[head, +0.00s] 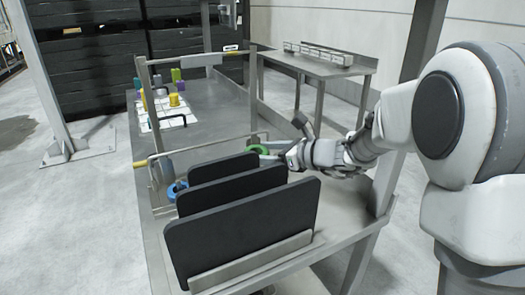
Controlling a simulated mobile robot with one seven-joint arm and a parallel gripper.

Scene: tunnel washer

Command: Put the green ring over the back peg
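The green ring (257,149) shows just behind the black panels, right of the middle of the metal table. My gripper (272,150) reaches in from the right, with its fingertips at the ring's right side. The fingers are small here and partly hidden by the panels, so I cannot tell whether they are closed on the ring. A blue ring (177,189) sits further left, partly behind the panels. A grey-blue upright post (168,171) stands by it. I cannot make out the back peg with certainty; the panels hide much of that area.
Several upright black panels (243,232) stand in the near part of the table (150,225). A metal frame (144,95) rises across the table. Beyond it, a white board (160,110) holds several coloured blocks. A side table (318,66) stands at the back right.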

